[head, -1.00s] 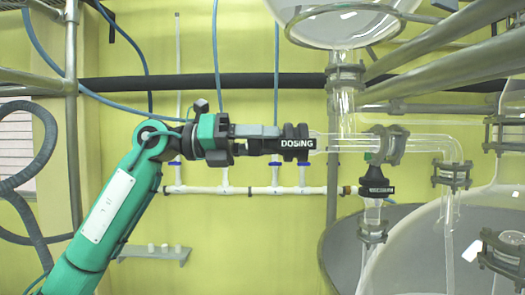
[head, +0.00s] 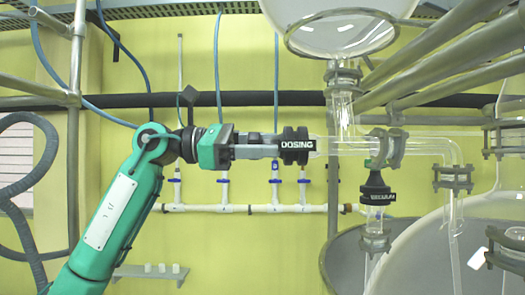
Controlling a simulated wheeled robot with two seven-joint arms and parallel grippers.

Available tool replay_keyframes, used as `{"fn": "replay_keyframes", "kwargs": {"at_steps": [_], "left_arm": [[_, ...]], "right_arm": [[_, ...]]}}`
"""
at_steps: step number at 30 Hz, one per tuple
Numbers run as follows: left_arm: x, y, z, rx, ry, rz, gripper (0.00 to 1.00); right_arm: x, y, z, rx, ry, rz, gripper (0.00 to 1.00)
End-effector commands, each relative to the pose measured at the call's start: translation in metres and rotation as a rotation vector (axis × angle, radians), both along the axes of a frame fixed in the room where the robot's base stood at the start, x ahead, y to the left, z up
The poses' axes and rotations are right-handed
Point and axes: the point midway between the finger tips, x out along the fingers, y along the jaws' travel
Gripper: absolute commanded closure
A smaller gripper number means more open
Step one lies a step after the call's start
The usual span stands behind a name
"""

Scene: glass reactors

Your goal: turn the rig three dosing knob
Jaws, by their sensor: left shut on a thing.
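The dosing knob (head: 296,146) is a black ribbed knob with a white "DOSING" label. It sits at the left end of a horizontal glass tube in the middle of the head view. My left gripper (head: 276,148) comes in from the left, level with the knob, and is shut on it. The fingers are partly hidden at the knob. My right gripper is not in the head view.
A second black labelled knob (head: 377,190) hangs below a metal clamp (head: 384,149) to the right. Glass vessels and tubes fill the right side. A white pipe (head: 240,209) with blue valves runs along the yellow wall behind. Metal rails cross the upper right.

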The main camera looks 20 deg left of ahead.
Motion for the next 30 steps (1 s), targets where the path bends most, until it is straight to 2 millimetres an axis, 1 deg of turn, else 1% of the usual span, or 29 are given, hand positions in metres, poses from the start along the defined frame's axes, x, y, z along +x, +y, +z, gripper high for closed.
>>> {"fn": "replay_keyframes", "kwargs": {"at_steps": [1,9,15,21,30], "left_arm": [[0.000,-0.002,-0.006,0.019,-0.038,-0.003,0.78],[0.000,-0.002,-0.006,0.089,-0.276,-0.003,0.78],[0.000,-0.002,-0.006,0.130,-0.422,-0.004,0.78],[0.000,-0.002,-0.006,0.160,-0.523,-0.004,0.78],[0.000,-0.002,-0.005,0.180,-0.591,-0.005,0.78]], "right_arm": [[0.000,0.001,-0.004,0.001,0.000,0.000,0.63],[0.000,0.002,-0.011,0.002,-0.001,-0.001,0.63],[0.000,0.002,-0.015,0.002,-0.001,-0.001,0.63],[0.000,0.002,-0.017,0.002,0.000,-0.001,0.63],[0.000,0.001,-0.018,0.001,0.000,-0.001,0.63]]}}
